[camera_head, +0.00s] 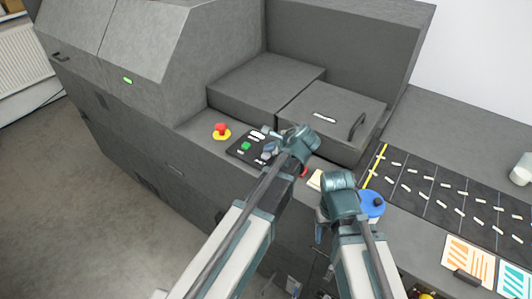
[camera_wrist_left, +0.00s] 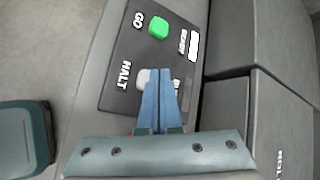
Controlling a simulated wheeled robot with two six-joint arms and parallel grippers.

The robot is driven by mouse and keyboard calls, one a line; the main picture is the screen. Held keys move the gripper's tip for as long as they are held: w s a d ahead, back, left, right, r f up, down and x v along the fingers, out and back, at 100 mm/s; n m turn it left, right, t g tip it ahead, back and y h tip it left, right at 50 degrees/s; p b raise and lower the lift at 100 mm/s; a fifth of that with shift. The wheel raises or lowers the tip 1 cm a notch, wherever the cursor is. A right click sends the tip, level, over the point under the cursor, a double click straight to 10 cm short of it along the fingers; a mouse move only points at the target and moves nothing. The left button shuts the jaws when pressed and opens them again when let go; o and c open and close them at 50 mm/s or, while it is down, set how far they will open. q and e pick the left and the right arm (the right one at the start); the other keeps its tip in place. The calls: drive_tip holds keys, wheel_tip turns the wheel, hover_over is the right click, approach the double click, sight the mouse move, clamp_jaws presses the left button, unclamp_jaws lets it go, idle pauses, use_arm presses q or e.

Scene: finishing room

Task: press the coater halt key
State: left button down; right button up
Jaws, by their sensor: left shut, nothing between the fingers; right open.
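The coater panel (camera_head: 236,150) is a dark plate on the machine's front ledge. In the left wrist view, a pale key (camera_wrist_left: 142,77) sits beside the word HALT, and a green key (camera_wrist_left: 158,27) sits beside GO. My left gripper (camera_head: 268,148) is shut and empty, over the panel's right part. In the left wrist view its blue fingertips (camera_wrist_left: 160,76) overlap the right part of the halt key and hide it there. I cannot tell whether they touch it. My right gripper (camera_head: 320,232) is open, in front of the ledge to the right, away from the panel.
A red mushroom button on a yellow base (camera_head: 221,132) stands left of the panel. Grey machine covers (camera_head: 265,82) rise behind it. A blue round thing (camera_head: 372,204) is beside my right gripper. A dark marked belt (camera_head: 440,190) lies at the right.

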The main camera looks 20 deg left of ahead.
sight(268, 157)
use_arm(q)
drive_tip(key=shift+r, duration=0.1)
wheel_tip(268, 157, up, 5)
drive_tip(key=p, duration=0.5)
idle(0.3)
drive_tip(key=shift+s, duration=0.1)
idle(0.6)
drive_tip(key=s+d+f+n+g+h, duration=0.1)
drive_tip(key=s+f+n+g+h, duration=0.2)
drive_tip(key=s+n, duration=0.55)
drive_tip(key=s+f+n+g+h, duration=0.2)
drive_tip(key=s+f+n+h, duration=0.2)
drive_tip(key=s+n, duration=0.45)
drive_tip(key=s+d+f+m+y+b, duration=0.1)
drive_tip(key=s+d+f+m+b, duration=0.3)
drive_tip(key=d, duration=0.7)
wheel_tip(268, 157, down, 3)
drive_tip(key=s+b, duration=0.2)
drive_tip(key=b, duration=0.1)
drive_tip(key=shift+s+r+g, duration=0.15)
drive_tip(key=shift+s+g, duration=0.05)
drive_tip(key=shift+g, duration=0.2)
